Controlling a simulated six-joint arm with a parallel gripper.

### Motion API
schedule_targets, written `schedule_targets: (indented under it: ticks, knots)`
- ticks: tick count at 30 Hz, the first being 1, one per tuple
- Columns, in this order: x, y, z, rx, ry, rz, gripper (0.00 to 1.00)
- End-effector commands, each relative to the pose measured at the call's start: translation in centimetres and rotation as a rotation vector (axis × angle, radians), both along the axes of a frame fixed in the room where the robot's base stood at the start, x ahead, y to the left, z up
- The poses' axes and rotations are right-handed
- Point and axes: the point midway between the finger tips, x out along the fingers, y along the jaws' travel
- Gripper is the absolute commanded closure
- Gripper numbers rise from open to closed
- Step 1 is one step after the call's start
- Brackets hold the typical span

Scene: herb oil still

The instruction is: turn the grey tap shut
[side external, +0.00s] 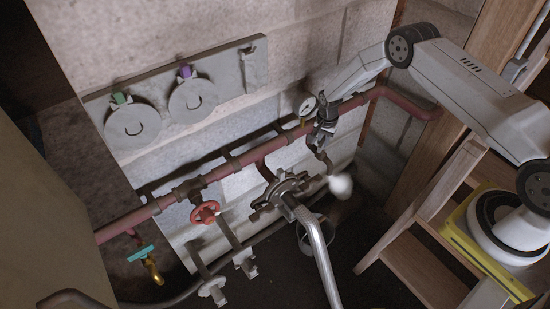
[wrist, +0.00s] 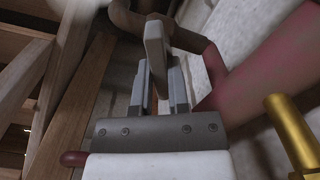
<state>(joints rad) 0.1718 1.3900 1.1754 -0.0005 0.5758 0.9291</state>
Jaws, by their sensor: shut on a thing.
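In the wrist view the grey tap's flat lever (wrist: 155,42) stands upright between my two fingers. My gripper (wrist: 158,82) is shut on this lever. A brownish pipe (wrist: 128,18) bends behind it. In the side view my gripper (side external: 321,140) is at the right part of the red pipe, above a short downward outlet (side external: 326,160). The tap's lever is mostly hidden there by the gripper. A white puff (side external: 340,185) hangs just below the outlet.
A round gauge (side external: 308,105) sits close left of my gripper; its brass stem (wrist: 290,135) seems to show at right in the wrist view. The red pipe (side external: 240,160), red handwheel (side external: 205,212), teal-handled tap (side external: 141,253), metal hose (side external: 318,245) and wooden steps (side external: 425,270) surround it.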

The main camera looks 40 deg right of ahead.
Motion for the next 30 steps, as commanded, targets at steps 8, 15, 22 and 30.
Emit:
schedule_targets:
  ticks: [8, 15, 22, 30]
  knots:
    - [-0.09, 0.08, -0.04, 0.001, 0.004, -0.254, 1.0]
    - [-0.09, 0.1, -0.05, 0.001, 0.004, -0.418, 1.0]
    - [-0.09, 0.11, -0.05, 0.001, 0.003, -0.499, 1.0]
    - [-0.09, 0.12, -0.06, 0.002, 0.003, -0.518, 1.0]
